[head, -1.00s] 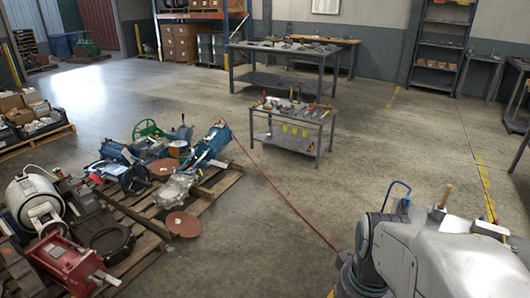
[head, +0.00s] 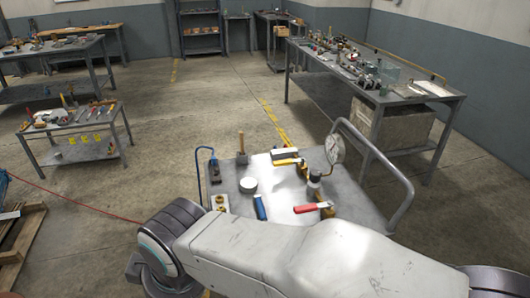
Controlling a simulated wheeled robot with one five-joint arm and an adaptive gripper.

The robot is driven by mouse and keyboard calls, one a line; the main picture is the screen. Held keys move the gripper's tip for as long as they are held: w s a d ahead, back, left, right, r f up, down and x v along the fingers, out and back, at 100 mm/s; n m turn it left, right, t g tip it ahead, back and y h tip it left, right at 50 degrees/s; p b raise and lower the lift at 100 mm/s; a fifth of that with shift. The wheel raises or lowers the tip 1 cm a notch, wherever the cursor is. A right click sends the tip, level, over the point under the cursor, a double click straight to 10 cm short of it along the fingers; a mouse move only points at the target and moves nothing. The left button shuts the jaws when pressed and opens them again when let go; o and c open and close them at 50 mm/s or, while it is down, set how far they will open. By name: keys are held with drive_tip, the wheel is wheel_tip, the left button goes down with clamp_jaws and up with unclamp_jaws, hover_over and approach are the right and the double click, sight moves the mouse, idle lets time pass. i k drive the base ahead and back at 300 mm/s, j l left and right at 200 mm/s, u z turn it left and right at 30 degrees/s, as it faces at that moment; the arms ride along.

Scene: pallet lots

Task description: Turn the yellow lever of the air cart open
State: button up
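The air cart (head: 348,192) stands just ahead of my arm in the head view, a grey top with a curved tube handle on its right. A yellow lever (head: 286,162) lies near the far middle of the top, beside a dark and white block. A brass valve with a red lever (head: 305,209) is nearer, and a blue handle (head: 260,207) lies left of it. A round gauge (head: 335,148) stands at the right. My arm covers the near edge of the cart. My gripper is out of view.
A small tool table (head: 72,124) is at the left, with a long workbench behind it. A loaded bench (head: 440,97) stands right behind the cart. A red hose (head: 85,209) runs along the floor at left. The floor beyond the cart is clear.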

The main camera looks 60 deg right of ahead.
sight(287, 161)
drive_tip(key=k+z, duration=0.1)
drive_tip(key=z, duration=1.85)
drive_tip(key=j+u, duration=0.55)
drive_tip(key=i+j, duration=0.15)
drive_tip(key=j, duration=0.25)
drive_tip(key=i+j, duration=0.15)
drive_tip(key=j, duration=0.25)
drive_tip(key=i+j, duration=0.1)
drive_tip(key=j, duration=0.3)
drive_tip(key=i+j+z, duration=0.55)
drive_tip(key=j, duration=0.3)
drive_tip(key=i+z, duration=0.3)
drive_tip(key=z, duration=0.15)
drive_tip(key=i+j+z, duration=0.15)
drive_tip(key=i+z, duration=0.25)
drive_tip(key=i+j+z, duration=0.15)
drive_tip(key=z, duration=0.3)
drive_tip(key=i+j+z, duration=0.2)
drive_tip(key=j+z, duration=0.25)
drive_tip(key=l, duration=0.1)
